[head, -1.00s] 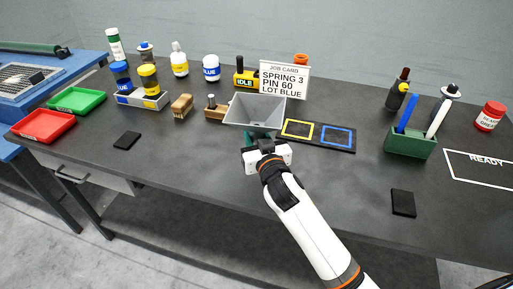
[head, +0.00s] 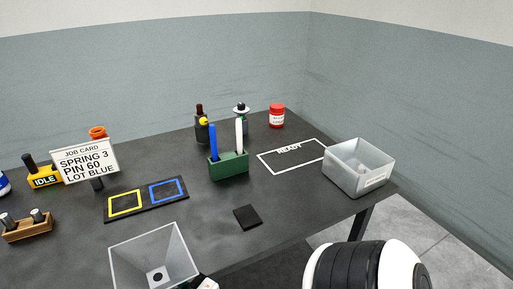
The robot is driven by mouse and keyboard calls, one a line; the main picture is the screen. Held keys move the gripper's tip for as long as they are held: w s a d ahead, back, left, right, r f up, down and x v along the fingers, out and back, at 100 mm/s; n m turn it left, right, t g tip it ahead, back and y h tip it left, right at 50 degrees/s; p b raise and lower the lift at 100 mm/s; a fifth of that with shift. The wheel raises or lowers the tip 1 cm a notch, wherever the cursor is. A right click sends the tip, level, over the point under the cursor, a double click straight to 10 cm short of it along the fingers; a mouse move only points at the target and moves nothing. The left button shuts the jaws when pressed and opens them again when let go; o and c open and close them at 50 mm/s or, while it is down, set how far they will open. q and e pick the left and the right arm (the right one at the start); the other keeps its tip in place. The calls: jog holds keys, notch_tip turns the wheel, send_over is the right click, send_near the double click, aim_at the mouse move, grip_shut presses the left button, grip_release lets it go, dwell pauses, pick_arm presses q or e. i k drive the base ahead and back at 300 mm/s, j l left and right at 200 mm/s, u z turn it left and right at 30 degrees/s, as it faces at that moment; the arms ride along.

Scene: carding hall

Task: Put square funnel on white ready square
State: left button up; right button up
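The grey square funnel (head: 126,256) is at the bottom left of the head view, wide mouth up, with a dark round hole at its base. My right gripper (head: 204,283) shows only as a sliver at the funnel's lower right side; its fingers are hidden, but the funnel has moved with it, held in front of the bench's mat. The white ready square (head: 262,163) is a white outline marked READY on the dark bench top, at the right, and it is empty. My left gripper is out of view.
A green holder (head: 229,168) with blue and white pens stands left of the ready square. A grey bin (head: 357,182) stands close at its right, by the bench edge. A red-capped jar (head: 277,117) is behind it. A black pad (head: 247,217) lies in front.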

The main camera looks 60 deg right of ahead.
aim_at(295, 160)
jog(key=l+z, duration=0.1)
jog(key=z, duration=0.3)
jog(key=i+z, duration=0.1)
jog(key=z, duration=0.3)
jog(key=l+z, duration=0.1)
jog(key=z, duration=0.35)
jog(key=i+z, duration=0.1)
jog(key=z, duration=0.3)
jog(key=i, duration=0.45)
jog(key=l+z, duration=0.05)
